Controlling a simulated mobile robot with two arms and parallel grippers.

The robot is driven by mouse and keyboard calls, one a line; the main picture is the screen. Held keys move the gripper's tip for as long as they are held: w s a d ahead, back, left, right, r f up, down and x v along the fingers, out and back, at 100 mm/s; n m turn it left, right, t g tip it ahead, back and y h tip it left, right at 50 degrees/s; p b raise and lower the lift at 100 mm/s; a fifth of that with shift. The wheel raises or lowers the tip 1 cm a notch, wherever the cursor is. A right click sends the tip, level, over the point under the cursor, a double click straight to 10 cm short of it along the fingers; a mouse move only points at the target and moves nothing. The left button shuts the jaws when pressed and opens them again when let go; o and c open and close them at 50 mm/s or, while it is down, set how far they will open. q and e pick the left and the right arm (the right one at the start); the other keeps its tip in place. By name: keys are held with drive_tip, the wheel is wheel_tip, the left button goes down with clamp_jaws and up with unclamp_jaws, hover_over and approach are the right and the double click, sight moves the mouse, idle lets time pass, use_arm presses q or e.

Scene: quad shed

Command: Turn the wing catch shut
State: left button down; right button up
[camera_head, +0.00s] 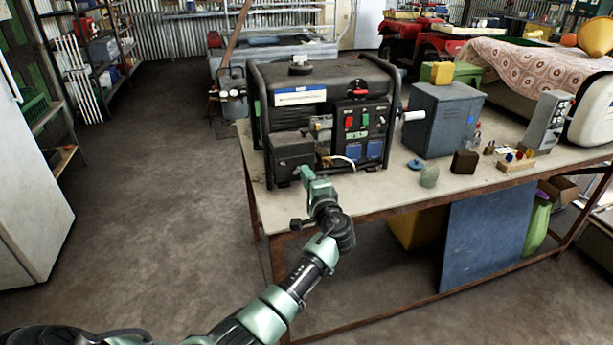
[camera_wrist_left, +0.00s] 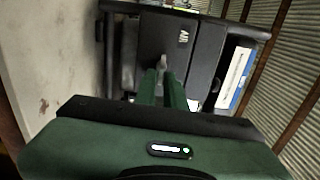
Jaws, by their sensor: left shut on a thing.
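The black generator (camera_head: 270,120) stands on the workbench, with a dark box-shaped cover (camera_head: 290,150) low at its front left. My left gripper (camera_head: 306,172) is at the front of this cover. In the left wrist view my two green fingers (camera_wrist_left: 165,80) point at the dark front face (camera_wrist_left: 190,50) and are shut on a small grey piece between their tips, which looks like the wing catch (camera_wrist_left: 163,62). Most of the catch is hidden by the fingers, so its angle cannot be told. In the head view the catch is hidden behind my gripper. My right gripper is not in view.
The workbench (camera_head: 345,206) has a free strip along its front edge. A pale cable loops beside the cover. To the right stand a blue-grey metal box (camera_head: 440,118), a brown block (camera_head: 464,162), a greenish stone-like lump (camera_head: 428,176) and a grey switch box (camera_head: 546,122).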

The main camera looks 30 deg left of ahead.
use_arm(q)
drive_tip(key=shift+f, duration=0.1)
drive_tip(key=c, duration=1.6)
unclamp_jaws()
drive_tip(key=shift+d, duration=0.1)
drive_tip(key=v, duration=0.7)
drive_tip(key=shift+s+d+b, duration=0.25)
drive_tip(key=shift+s+b, duration=0.05)
drive_tip(key=shift+b, duration=0.15)
